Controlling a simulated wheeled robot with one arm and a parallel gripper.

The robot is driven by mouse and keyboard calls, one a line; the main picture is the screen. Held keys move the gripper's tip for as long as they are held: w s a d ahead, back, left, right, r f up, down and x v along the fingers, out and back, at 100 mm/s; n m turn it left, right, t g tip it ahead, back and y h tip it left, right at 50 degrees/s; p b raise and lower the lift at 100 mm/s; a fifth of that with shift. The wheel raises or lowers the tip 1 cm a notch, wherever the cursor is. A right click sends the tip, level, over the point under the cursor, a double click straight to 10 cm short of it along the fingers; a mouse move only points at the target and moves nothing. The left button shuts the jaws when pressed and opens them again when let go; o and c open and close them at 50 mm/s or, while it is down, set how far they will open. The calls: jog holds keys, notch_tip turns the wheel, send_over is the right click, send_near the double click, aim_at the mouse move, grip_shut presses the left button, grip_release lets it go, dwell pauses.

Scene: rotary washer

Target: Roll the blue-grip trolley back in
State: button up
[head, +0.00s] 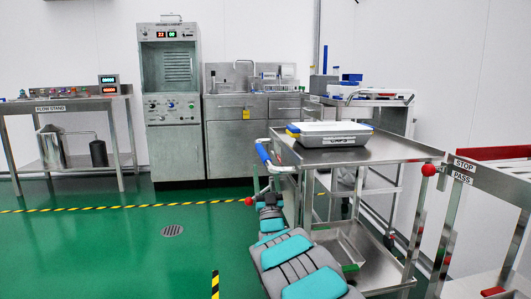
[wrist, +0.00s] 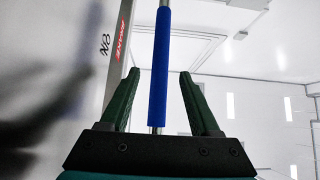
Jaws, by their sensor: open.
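The trolley (head: 390,149) is a steel two-shelf cart in the middle right of the head view. Its push handle on the left side carries a blue grip (head: 263,154). In the wrist view the blue grip (wrist: 160,70) stands upright on a thin bar between the two dark green fingers. My gripper (wrist: 159,75) is open, with a finger on each side and a visible gap to the grip. In the head view my arm reaches up to just below the handle; the fingertips there are hard to make out.
A tray marked CAPS (head: 335,140) sits on the trolley top. A table with STOP and PASS labels (head: 465,170) stands close at right. Sinks and a washer cabinet (head: 172,100) line the back wall. The green floor (head: 100,250) at left is clear, with a striped line and drain.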

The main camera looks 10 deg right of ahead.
aim_at(263, 150)
jog(key=shift+x, duration=3.7)
grip_shut()
